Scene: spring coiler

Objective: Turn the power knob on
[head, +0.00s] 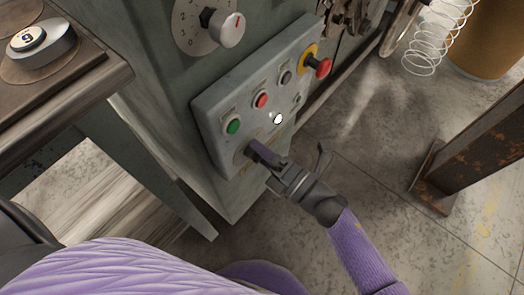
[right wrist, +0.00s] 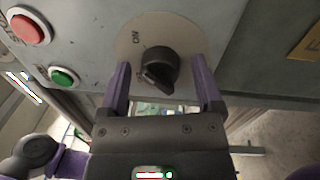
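The black power knob (right wrist: 158,68) sits on a round beige plate (right wrist: 182,38) in the right wrist view, with an "ON" label above and left of it. The knob's grip bar slants toward the lower right; its exact setting is hard to read. My right gripper (right wrist: 160,63) is open, with one purple finger on each side of the knob and visible gaps between. In the head view my right gripper (head: 259,153) is at the lower part of the grey control panel (head: 215,99) and hides the knob. My left gripper is not in view.
A green button (head: 233,126), a red button (head: 261,100) and a red mushroom button (head: 322,67) on yellow are on the same panel. A numbered dial (head: 225,28) is above. A table (head: 110,75) stands at left, a rusty post (head: 470,150) at right.

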